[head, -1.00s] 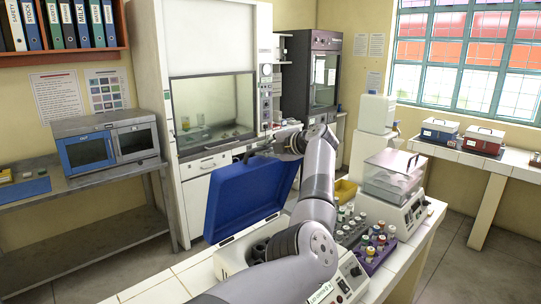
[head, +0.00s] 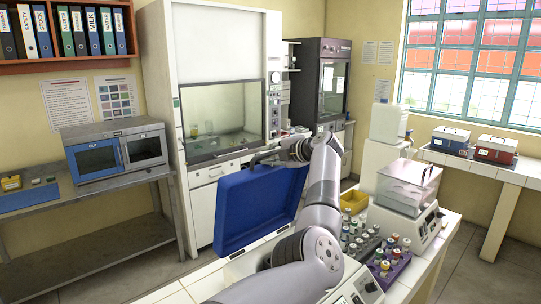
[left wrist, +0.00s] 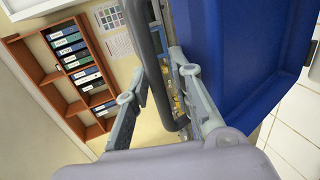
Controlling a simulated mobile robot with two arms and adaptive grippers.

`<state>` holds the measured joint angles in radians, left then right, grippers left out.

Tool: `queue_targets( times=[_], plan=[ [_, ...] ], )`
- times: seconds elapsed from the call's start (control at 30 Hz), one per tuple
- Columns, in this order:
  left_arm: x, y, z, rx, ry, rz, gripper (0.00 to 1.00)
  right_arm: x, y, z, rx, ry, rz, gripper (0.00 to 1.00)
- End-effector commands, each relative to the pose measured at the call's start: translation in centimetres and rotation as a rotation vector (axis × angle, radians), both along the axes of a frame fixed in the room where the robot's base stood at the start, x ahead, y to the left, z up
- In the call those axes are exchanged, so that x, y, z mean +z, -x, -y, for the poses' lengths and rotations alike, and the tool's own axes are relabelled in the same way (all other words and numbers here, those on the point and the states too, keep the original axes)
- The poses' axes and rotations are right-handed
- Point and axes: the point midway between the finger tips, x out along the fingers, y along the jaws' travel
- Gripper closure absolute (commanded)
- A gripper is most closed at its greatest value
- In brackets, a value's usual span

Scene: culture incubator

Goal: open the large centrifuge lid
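The large centrifuge's blue lid (head: 255,208) stands raised and steeply tilted above its white body (head: 215,282) in the head view. My left arm hides much of the body and its opening. The lid also fills the upper right of the left wrist view (left wrist: 235,65). Its dark bar handle (left wrist: 150,60) runs between the two fingers of my left gripper (left wrist: 158,85). The fingers are spread apart, with a gap beside the bar. In the head view my left gripper (head: 276,153) is at the lid's upper edge. My right gripper is out of view.
Right of the centrifuge are a purple rack (head: 391,270) of capped tubes, a clear-lidded device (head: 408,190) and a yellow bin (head: 354,201). A fume hood (head: 222,115) stands behind the lid. Open floor lies to the left of the bench.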

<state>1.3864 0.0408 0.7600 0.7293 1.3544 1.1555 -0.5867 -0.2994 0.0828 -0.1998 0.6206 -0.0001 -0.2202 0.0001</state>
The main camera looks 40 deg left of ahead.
Motion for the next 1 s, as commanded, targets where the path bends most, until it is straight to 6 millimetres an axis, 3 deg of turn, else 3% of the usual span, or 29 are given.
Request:
queue_targets(
  times=[0.1,0.53,1.0],
  plan=[
    [0.1,0.0,0.0,-0.001,-0.001,0.0,0.69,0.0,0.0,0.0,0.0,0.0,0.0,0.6],
    [0.3,-0.1,0.7,-0.004,-0.001,0.0,0.69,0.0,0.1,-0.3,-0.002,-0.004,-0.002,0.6],
    [3.3,0.6,9.1,-0.004,0.0,0.001,0.69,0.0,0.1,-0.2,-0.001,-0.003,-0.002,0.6]
  ],
)
